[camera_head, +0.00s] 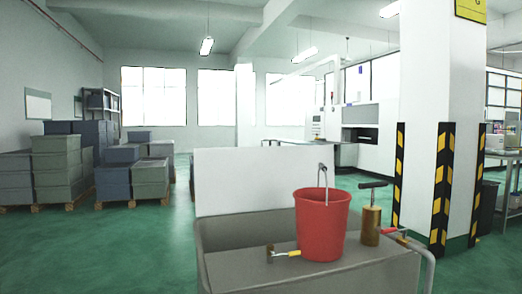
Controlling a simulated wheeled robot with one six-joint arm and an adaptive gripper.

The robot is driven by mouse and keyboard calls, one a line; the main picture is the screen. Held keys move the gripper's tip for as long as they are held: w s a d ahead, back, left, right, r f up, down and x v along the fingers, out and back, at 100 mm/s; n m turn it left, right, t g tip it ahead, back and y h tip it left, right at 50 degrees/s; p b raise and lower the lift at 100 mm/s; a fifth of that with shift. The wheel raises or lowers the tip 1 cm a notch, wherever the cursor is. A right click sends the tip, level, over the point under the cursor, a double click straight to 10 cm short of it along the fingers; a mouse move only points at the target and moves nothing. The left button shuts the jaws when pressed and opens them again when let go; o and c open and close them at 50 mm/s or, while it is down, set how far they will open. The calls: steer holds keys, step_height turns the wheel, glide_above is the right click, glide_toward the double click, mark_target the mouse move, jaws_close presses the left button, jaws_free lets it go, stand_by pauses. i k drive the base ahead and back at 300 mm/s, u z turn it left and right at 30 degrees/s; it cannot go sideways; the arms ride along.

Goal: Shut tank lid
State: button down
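A grey tank (225,274) stands in front of me at the bottom of the head view, its near part cut off by the frame. A flat off-white panel (245,182), which looks like the tank lid, stands upright along the tank's back edge, so the lid appears open. Below the panel, a recessed grey area shows at the left; how deep it is I cannot tell. The red bucket hides part of the panel's right side. My gripper is not in view.
A striped pillar (423,190) stands at right, stacked crates (55,168) at left. Green floor between is clear.

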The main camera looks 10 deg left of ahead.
mark_target(227, 181)
steer(key=k, duration=0.6)
steer(key=u, duration=1.75)
steer(key=i, duration=6.4)
steer(key=z, duration=3.9)
